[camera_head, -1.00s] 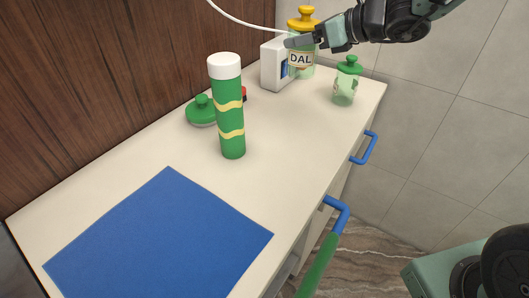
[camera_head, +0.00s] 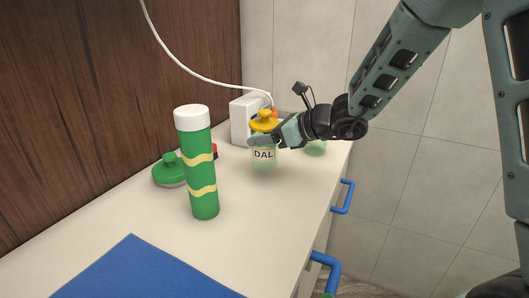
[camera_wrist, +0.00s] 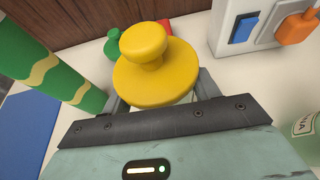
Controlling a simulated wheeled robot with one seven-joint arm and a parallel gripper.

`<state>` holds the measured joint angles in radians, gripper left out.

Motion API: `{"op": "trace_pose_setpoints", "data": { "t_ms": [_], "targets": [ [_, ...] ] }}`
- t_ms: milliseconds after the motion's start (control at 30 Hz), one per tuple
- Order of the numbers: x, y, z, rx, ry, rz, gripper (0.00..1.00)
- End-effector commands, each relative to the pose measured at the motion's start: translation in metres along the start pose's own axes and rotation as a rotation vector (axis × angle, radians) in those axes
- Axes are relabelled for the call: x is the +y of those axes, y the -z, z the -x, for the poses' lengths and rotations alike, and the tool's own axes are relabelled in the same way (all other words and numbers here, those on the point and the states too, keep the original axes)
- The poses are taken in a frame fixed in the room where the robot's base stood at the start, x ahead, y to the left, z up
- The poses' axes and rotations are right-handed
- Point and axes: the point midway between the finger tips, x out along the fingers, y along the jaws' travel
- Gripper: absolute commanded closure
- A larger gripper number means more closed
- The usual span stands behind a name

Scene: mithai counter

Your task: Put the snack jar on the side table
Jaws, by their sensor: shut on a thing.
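My gripper (camera_head: 270,142) is shut on a clear jar labelled DAL (camera_head: 264,155), just below its yellow knobbed lid (camera_head: 264,122). In the wrist view the yellow lid (camera_wrist: 154,72) stands between the fingers and hides the jar body. Whether the jar's base touches the counter is hard to tell. A pale green jar (camera_head: 315,149) stands behind my gripper, partly hidden; its label, ending in "NA", shows at the right edge of the wrist view (camera_wrist: 306,127). Neither label in view reads as snack. No side table is visible.
The cream counter (camera_head: 262,215) holds a tall green bottle (camera_head: 201,165), a green-lidded container (camera_head: 168,172), a blue mat (camera_head: 135,275) and a white socket box (camera_head: 240,118) with a cable, close behind the jar. Blue handles (camera_head: 343,197) stick out from the counter's front.

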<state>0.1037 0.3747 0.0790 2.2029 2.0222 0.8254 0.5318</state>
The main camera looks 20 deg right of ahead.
Motion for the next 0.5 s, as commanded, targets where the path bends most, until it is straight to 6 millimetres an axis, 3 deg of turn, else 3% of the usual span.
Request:
{"op": "trace_pose_setpoints", "data": {
  "t_ms": [233, 500],
  "targets": [
    [0.001, 0.029, -0.012, 0.001, -0.001, -0.002, 0.76],
    [0.000, 0.031, -0.013, -0.001, 0.000, 0.001, 0.76]
  ]
}}
